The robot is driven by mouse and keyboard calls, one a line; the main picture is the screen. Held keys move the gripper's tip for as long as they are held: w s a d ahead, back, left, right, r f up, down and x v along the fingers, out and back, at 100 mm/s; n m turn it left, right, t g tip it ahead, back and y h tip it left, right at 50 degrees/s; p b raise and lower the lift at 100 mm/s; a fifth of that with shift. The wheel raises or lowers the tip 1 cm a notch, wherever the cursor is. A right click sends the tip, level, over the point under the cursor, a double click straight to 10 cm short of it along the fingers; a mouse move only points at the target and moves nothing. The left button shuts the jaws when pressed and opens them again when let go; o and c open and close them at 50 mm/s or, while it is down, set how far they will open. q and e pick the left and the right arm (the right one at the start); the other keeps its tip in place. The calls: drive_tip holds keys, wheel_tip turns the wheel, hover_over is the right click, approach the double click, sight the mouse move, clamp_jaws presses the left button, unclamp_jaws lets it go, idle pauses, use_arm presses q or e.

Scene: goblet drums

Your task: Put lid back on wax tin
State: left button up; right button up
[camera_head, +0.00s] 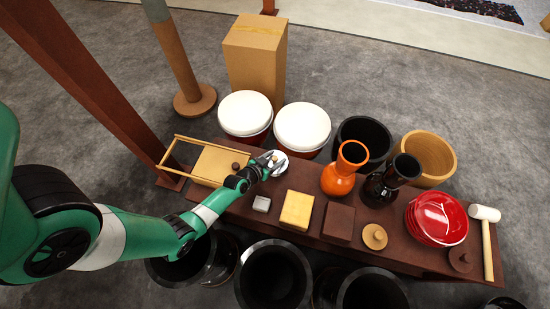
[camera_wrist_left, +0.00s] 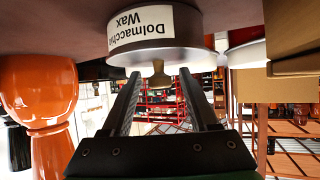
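The wax tin (camera_wrist_left: 155,25), labelled "Dolmacchi Wax", shows inverted at the top of the left wrist view. A silver lid (camera_wrist_left: 195,57) with a small brass-coloured knob (camera_wrist_left: 158,76) lies against the tin's top face and appears to overhang it on one side. My left gripper (camera_wrist_left: 160,80) is open, its two fingers on either side of the knob with a visible gap to each. In the head view the left gripper (camera_head: 268,164) is at the pale disc of the lid (camera_head: 279,163) and largely hides the tin. My right gripper is not in view.
White-topped drums (camera_head: 302,127) stand behind. An orange goblet drum (camera_head: 338,181) stands to the right, past some bare bench.

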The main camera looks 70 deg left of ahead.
use_arm(q)
drive_tip(key=shift+r+p, duration=0.4)
drive_tip(key=shift+p, duration=0.05)
drive_tip(key=p+v, duration=0.2)
drive_tip(key=v, duration=0.3)
drive_tip(key=shift+r+p, duration=0.15)
drive_tip(key=shift+p, duration=0.2)
drive_tip(key=p+v, duration=0.1)
drive_tip(key=v, duration=0.5)
drive_tip(key=shift+s+d, duration=0.2)
drive_tip(key=shift+s, duration=0.2)
